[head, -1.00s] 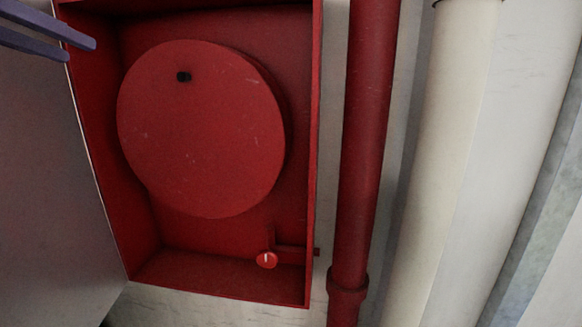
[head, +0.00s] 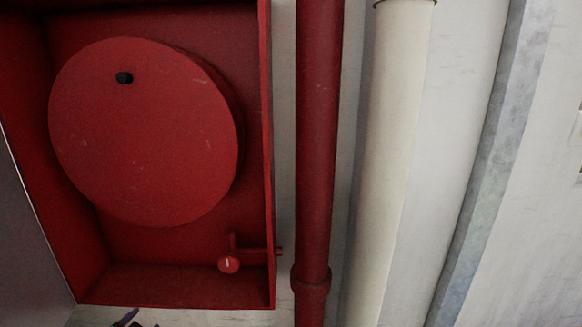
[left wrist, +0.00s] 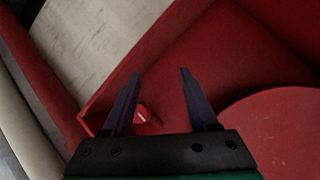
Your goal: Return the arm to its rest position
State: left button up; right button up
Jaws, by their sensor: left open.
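My left gripper (left wrist: 158,72) shows in the left wrist view with its two dark purple fingers spread apart and nothing between them. Behind the fingers is the inside of a red wall cabinet (left wrist: 105,92). In the head view, the left gripper is not clearly in sight. A small purple tip (head: 127,317) shows at the bottom edge, below the cabinet (head: 180,287). It is cut off, so I cannot tell which gripper it belongs to.
The cabinet holds a round red reel (head: 145,140) and a small red valve (head: 229,264). Its grey door (head: 30,260) stands open at left. A red pipe (head: 318,130) and a cream pipe (head: 398,140) run along the wall to the right.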

pick_arm(q)
jog(key=s+d+f+n+g+h, duration=0.2)
jog(key=s+d+f+g, duration=0.3)
jog(key=s, duration=0.4)
jog(key=s+d+f+n+g+h, duration=0.1)
jog(key=s+d+f+n+g, duration=0.2)
jog(key=s+d+f, duration=0.45)
notch_tip(320, 180, down, 20)
jog(key=s+a+g, duration=0.1)
jog(key=s+a, duration=0.1)
jog(key=a, duration=0.1)
jog(key=s+a+f+m+g, duration=0.1)
jog(key=s+a+f, duration=0.1)
jog(key=s+f, duration=1.4)
jog(key=shift+s+a+f, duration=0.2)
jog(key=shift+s+a, duration=0.15)
jog(key=shift+s, duration=0.6)
